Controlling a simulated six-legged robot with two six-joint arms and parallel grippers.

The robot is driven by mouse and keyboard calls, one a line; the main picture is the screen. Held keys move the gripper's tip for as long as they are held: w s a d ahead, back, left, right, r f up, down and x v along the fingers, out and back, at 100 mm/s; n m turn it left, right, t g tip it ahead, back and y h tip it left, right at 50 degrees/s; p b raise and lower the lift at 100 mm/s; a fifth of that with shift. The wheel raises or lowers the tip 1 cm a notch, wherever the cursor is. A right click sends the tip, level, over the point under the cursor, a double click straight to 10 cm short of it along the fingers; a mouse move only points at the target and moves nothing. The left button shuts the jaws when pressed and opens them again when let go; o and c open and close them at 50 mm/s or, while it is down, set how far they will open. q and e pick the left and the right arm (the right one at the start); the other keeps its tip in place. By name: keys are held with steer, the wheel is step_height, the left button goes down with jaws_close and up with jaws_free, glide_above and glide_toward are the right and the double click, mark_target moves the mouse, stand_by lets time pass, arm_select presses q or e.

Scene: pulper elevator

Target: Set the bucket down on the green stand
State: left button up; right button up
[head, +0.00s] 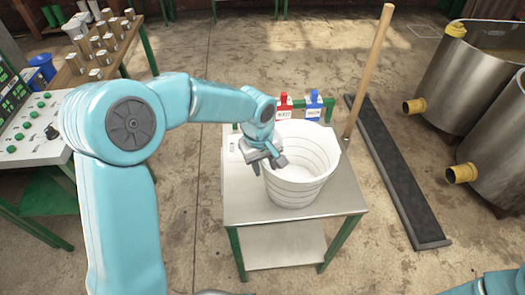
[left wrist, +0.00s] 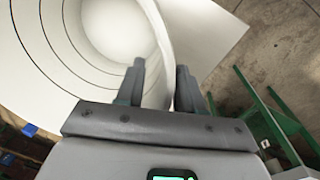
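The white ribbed bucket (head: 303,182) stands upright on the pale top of the green-legged stand (head: 240,205) in the head view. My left gripper (head: 268,163) is at the bucket's left rim, one finger inside and one outside. In the left wrist view the bucket (left wrist: 75,40) fills the upper left, and its wall passes between the fingers of my left gripper (left wrist: 160,88). The fingers are spread wider than the wall. My right gripper is out of view.
A wooden pole (head: 372,65) stands behind the bucket on the right. A dark floor strip (head: 395,175) and steel tanks (head: 465,80) are on the right. A control panel (head: 30,120) is on the left.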

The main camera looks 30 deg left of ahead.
arm_select(q)
step_height(320, 180, up, 16)
steer(key=s, duration=0.1)
steer(key=shift+s+a+p, duration=0.2)
steer(key=shift+a+p, duration=0.15)
steer(key=shift+a, duration=0.1)
steer(key=shift+f, duration=0.15)
